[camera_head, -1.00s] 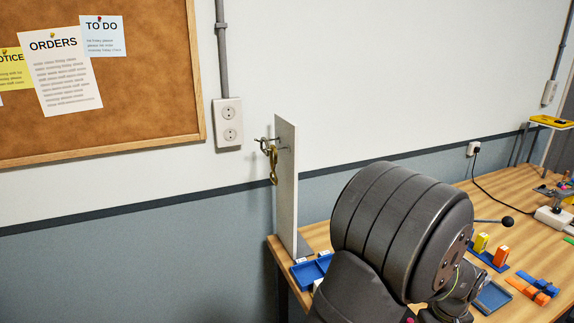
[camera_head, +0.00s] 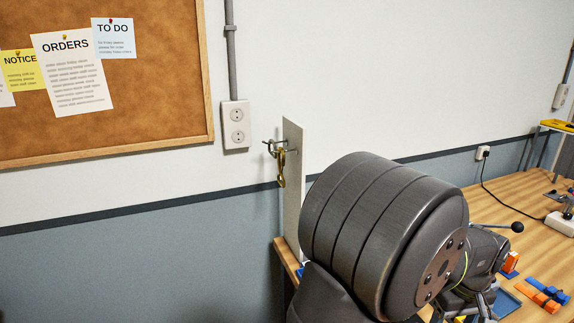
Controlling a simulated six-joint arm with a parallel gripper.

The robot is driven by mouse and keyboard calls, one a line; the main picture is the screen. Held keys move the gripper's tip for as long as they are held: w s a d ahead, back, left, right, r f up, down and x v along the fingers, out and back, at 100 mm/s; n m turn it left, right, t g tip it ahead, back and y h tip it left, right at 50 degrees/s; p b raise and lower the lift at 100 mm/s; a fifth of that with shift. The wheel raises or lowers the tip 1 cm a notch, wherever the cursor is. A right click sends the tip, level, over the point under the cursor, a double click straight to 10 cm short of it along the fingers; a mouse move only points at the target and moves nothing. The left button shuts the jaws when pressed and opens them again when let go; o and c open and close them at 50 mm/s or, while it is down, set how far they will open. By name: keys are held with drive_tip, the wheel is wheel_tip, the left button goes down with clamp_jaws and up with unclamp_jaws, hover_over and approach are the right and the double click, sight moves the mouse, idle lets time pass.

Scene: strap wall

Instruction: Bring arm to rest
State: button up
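My arm (camera_head: 385,235) fills the lower middle of the head view as a big dark grey rounded link. Its far end shows a smaller dark wrist section at the lower right, with metal parts of my gripper (camera_head: 478,303) just beyond it, low over the table. The fingertips cannot be made out, so whether it is open or shut does not show. A yellow strap-like piece (camera_head: 281,170) hangs from a metal hook (camera_head: 276,145) on a white upright board (camera_head: 293,190), left of my arm and apart from it.
The wooden table (camera_head: 500,200) runs along the wall to the right. Orange and blue pieces (camera_head: 540,293) lie at its lower right. A black ball-ended lever (camera_head: 517,227) stands beside the arm, and a yellow-topped stand (camera_head: 556,125) is farther back.

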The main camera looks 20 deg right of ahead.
wheel_tip(320, 180, up, 9)
wheel_tip(320, 180, down, 18)
drive_tip(key=shift+r, duration=0.1)
drive_tip(key=shift+f, duration=0.2)
drive_tip(key=m, duration=1.2)
drive_tip(key=shift+m, duration=2.4)
